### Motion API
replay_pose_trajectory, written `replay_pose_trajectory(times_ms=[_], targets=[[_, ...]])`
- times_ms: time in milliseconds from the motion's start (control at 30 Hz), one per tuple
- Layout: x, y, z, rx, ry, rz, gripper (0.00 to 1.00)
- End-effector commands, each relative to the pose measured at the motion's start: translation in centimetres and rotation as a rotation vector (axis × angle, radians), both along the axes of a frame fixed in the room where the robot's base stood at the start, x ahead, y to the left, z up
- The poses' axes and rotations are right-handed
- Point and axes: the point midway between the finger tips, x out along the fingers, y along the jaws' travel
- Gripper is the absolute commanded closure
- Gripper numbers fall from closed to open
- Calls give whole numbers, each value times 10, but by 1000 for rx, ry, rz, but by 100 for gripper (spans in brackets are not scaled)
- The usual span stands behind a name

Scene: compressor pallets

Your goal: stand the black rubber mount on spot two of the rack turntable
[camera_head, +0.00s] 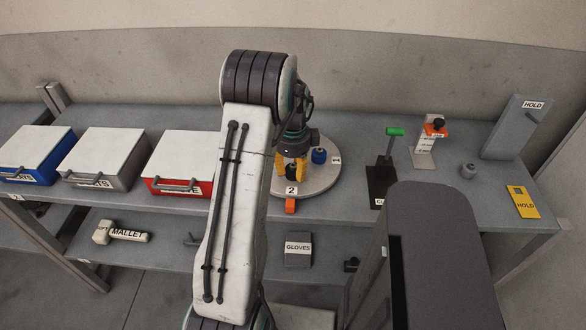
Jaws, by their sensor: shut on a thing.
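The round grey rack turntable (318,186) lies on the workbench, right of my arm. My gripper (292,172), with yellow fingers, points down over the part near label 2. It is shut on the black rubber mount (292,179), a small dark shape low between the fingers and mostly hidden by them. I cannot tell whether the mount touches the turntable. A blue piece (319,156) stands on the turntable close behind and right of my gripper, near label 1.
Blue (28,150), grey (103,157) and red (178,164) lidded boxes stand left. Right of the turntable are a green-handled black stand (384,175), an orange-topped stand (428,147), a small grey part (468,171) and a yellow HOLD tag (522,202). My arm hides some bench.

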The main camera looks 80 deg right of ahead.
Motion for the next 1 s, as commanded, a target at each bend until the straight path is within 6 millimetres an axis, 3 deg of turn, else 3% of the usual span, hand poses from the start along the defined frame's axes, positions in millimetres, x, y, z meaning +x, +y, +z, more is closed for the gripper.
replay_pose_trajectory(times_ms=[200, 233, 433, 767, 1000], targets=[[0, 0, -4, 0, 0, 0, 94], [0, 0, -3, 0, 0, 0, 59], [0, 0, -3, 0, 0, 0, 41], [0, 0, 0, 0, 0, 0, 41], [0, -1, 27, -5, 0, 0, 41]])
